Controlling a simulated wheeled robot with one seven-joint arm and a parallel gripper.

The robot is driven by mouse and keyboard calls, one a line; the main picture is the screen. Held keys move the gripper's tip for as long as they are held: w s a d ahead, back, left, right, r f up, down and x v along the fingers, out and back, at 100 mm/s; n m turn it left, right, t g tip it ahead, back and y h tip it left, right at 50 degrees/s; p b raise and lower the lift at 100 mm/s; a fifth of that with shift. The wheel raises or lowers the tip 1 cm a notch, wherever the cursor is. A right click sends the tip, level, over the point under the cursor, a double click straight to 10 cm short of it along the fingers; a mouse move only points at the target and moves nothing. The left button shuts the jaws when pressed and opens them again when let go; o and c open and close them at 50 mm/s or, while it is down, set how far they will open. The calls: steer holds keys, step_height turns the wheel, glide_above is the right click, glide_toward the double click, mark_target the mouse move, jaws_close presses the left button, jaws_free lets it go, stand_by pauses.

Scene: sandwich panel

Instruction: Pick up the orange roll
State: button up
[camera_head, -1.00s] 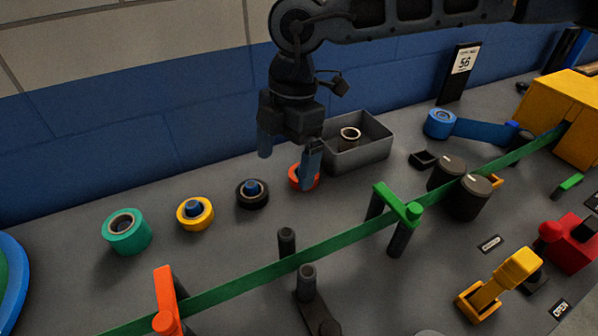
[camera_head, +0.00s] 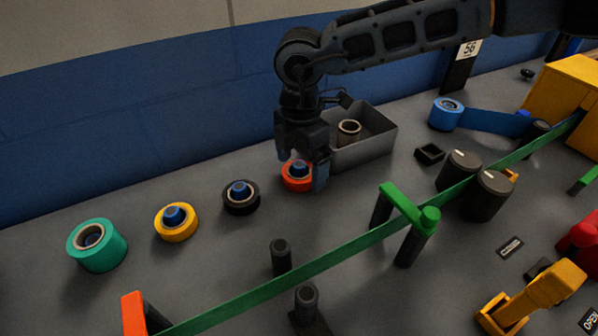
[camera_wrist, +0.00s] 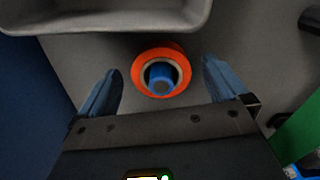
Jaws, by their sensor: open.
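The orange roll (camera_head: 294,182) sits on the grey panel around a blue peg (camera_head: 298,170), beside the grey box. It also shows in the wrist view (camera_wrist: 161,54), upright with the blue peg (camera_wrist: 161,80) inside its core. My gripper (camera_head: 303,180) is right over the roll, and its fingers partly hide it in the head view. In the wrist view my gripper (camera_wrist: 163,90) is open, one blue-grey finger to each side of the roll. I see gaps between the fingers and the roll, and nothing is held.
A grey box (camera_head: 375,148) with a small roll (camera_head: 349,130) inside stands close to the orange roll. Black (camera_head: 241,205), yellow (camera_head: 176,233) and green (camera_head: 82,252) rolls stand to the left. A green strap (camera_head: 345,249) runs in front, past a green bracket (camera_head: 405,204).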

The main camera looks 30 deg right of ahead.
steer(key=shift+f, duration=0.65)
steer(key=shift+c, duration=0.2)
steer(key=c, duration=1.1)
steer(key=shift+r, duration=0.1)
step_height(320, 180, up, 10)
steer(key=shift+f+b, duration=0.1)
steer(key=shift+b, duration=0.25)
